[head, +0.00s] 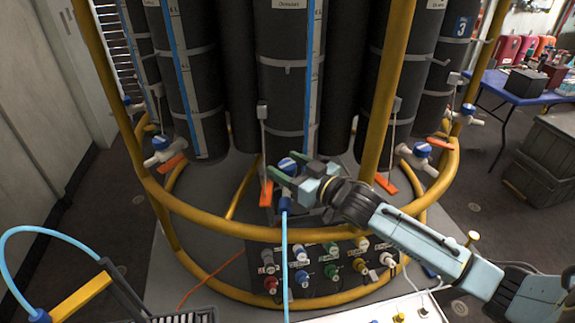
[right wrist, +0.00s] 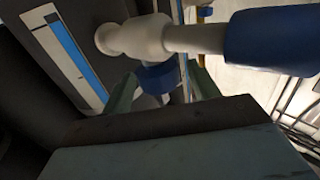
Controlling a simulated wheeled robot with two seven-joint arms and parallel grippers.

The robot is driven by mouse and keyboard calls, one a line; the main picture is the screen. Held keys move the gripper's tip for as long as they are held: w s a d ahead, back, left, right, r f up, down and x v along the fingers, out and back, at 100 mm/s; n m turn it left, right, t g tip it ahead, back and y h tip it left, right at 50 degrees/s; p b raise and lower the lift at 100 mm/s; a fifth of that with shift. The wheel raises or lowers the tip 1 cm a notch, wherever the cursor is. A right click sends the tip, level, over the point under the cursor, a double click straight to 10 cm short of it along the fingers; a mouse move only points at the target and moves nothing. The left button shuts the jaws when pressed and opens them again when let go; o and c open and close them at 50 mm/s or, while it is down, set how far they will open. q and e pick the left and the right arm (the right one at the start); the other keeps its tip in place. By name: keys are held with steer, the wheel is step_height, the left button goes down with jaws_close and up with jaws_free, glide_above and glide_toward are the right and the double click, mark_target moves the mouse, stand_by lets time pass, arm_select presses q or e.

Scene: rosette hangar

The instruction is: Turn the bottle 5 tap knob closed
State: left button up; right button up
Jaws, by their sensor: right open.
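The middle dark bottle (head: 285,75) stands inside the yellow rail ring; I cannot read a number 5 on it. Its tap has a blue knob (head: 287,166), partly hidden by my right gripper (head: 284,172). In the right wrist view the blue knob (right wrist: 158,76) sits between the two green fingers of the open gripper (right wrist: 163,95). Whether the fingers touch it I cannot tell. The white tap body (right wrist: 150,37) passes above the knob, with a blue hose fitting (right wrist: 268,40) at its right end. My left gripper is not in view.
The yellow rail (head: 215,222) curves in front of the bottles. Neighbouring taps with blue knobs stand at left (head: 160,143) and right (head: 422,150). A panel of coloured fittings (head: 330,265) lies below my right gripper. A light blue hose (head: 284,250) hangs from the middle tap.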

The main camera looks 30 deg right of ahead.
steer(key=shift+w+a, duration=0.1)
steer(key=shift+w, duration=0.1)
steer(key=c, duration=1)
steer(key=shift+o, duration=0.2)
